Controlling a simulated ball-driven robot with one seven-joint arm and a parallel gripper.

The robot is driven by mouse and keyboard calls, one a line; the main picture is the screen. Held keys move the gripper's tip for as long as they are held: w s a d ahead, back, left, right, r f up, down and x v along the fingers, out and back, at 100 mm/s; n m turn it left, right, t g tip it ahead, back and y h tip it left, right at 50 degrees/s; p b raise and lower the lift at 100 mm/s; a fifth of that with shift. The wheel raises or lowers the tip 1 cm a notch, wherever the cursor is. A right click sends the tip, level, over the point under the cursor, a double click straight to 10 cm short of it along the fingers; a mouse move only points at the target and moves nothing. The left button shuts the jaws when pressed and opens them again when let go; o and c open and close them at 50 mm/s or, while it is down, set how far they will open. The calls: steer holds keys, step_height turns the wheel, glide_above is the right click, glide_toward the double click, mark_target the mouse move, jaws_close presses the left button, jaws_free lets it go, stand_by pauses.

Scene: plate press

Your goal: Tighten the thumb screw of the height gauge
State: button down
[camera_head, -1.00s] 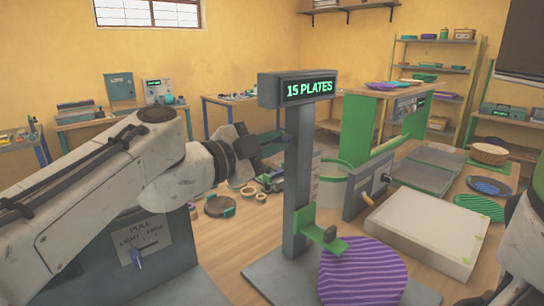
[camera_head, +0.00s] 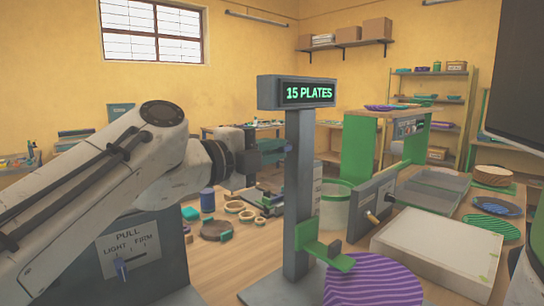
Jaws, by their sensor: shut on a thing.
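The height gauge is a grey post (camera_head: 298,190) with a display reading "15 PLATES" (camera_head: 308,93) on top. A green slider (camera_head: 308,236) with a flat green arm (camera_head: 330,257) sits low on the post. I cannot make out its thumb screw. My gripper (camera_head: 275,151) comes in from the left, level with the upper part of the post and well above the slider in the picture. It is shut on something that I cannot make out. The post seems to cover its far end.
A purple striped plate (camera_head: 372,282) lies below the green arm. A pale block (camera_head: 436,248) stands to the right. A grey box marked "PULL" (camera_head: 128,252) is at the left. Rings and small parts (camera_head: 236,208) lie behind the post. A white bin (camera_head: 337,207) stands behind.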

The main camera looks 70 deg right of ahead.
steer(key=shift+f, duration=0.1)
stand_by(0.3)
steer(key=c, duration=1.2)
jaws_free()
steer(key=shift+a, duration=0.1)
steer(key=v, duration=1)
steer(key=shift+w+a, duration=0.25)
steer(key=shift+a, duration=0.1)
